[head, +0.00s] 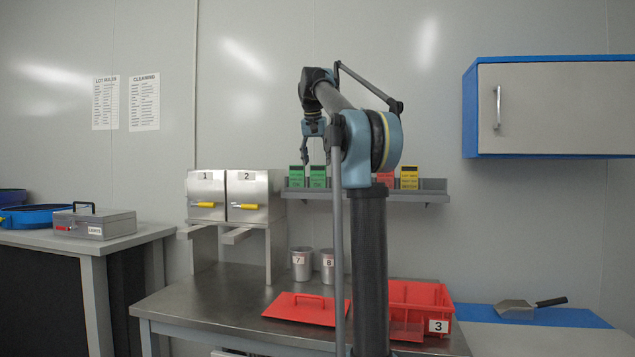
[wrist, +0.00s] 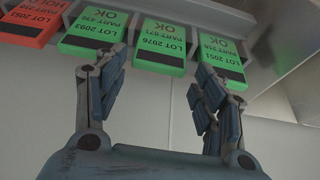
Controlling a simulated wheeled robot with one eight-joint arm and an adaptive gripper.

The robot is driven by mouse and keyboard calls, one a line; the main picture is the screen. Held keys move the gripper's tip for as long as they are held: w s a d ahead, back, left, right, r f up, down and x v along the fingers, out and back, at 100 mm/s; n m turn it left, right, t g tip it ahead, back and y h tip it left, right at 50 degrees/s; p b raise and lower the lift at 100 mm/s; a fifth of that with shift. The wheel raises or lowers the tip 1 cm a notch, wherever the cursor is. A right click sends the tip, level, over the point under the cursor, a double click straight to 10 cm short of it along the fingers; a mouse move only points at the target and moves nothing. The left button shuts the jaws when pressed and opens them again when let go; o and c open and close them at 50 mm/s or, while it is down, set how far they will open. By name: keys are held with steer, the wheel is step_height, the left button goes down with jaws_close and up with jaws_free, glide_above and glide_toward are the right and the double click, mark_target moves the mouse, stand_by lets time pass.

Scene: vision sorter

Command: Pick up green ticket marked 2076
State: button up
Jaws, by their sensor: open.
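The green ticket marked LOT 2076 (wrist: 162,42) shows upside down in the wrist view, with OK and a dark band on it. It stands among other tickets in the wall rack. My gripper (wrist: 158,62) is open and empty, its fingers on either side of this ticket in the picture, apart from it. In the head view my gripper (head: 305,158) is at the rack's left end, in front of or above green tickets (head: 317,177) whose numbers are too small to read. My arm hides the rack's middle.
The grey rack (head: 432,190) also holds a yellow ticket (head: 409,177). Below are two cups (head: 301,265) and a red bin (head: 420,300); a wall cabinet (head: 555,108) hangs right.

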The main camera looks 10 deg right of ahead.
steer(key=shift+x, duration=0.9)
steer(key=c, duration=0.7)
steer(key=shift+o, duration=0.2)
step_height(320, 180, up, 10)
